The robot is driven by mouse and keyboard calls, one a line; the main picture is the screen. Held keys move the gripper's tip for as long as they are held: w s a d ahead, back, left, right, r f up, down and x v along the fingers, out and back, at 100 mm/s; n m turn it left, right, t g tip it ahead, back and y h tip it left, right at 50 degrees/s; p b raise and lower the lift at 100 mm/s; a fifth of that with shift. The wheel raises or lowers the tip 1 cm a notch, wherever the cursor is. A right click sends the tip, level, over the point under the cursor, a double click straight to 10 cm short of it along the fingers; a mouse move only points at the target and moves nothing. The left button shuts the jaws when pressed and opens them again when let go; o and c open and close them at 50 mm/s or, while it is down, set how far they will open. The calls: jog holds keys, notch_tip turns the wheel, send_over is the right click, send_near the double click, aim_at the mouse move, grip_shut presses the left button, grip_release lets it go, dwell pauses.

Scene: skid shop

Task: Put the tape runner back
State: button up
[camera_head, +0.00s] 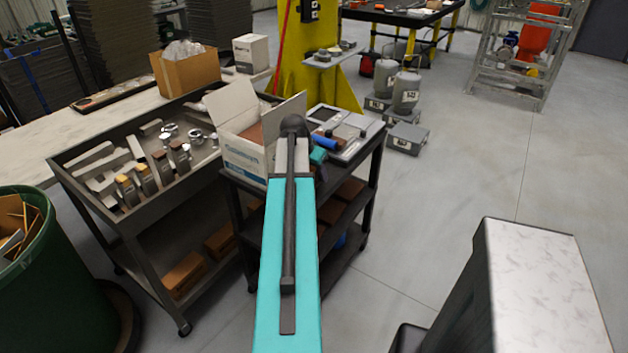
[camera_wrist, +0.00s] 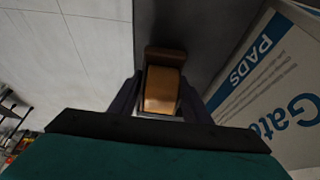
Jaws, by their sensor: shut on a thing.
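The tape runner (camera_wrist: 162,91) shows in the wrist view as a small orange-brown body with a darker brown part at its far end. My gripper (camera_wrist: 160,80) is shut on it, one dark finger on each side. Behind it lies a dark grey surface, and I cannot tell whether the two touch. In the head view my teal and black arm reaches over the dark cart (camera_head: 370,140). The jaws and the tape runner are hidden there behind my arm.
An open white carton (camera_head: 245,155) stands on the cart; its printed side (camera_wrist: 265,80) is close on the right in the wrist view. A grey tray-like device (camera_head: 345,130) lies on the cart. A grey cart (camera_head: 150,215) with metal parts and a green bin (camera_head: 45,285) stand left.

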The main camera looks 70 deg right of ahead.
jog(key=shift+f+p, duration=0.35)
jog(key=shift+f, duration=0.85)
jog(key=shift+f, duration=0.15)
jog(key=o, duration=1.1)
jog(key=shift+r, duration=0.25)
jog(key=b+v, duration=0.2)
jog(key=v, duration=1)
jog(key=shift+f, duration=0.1)
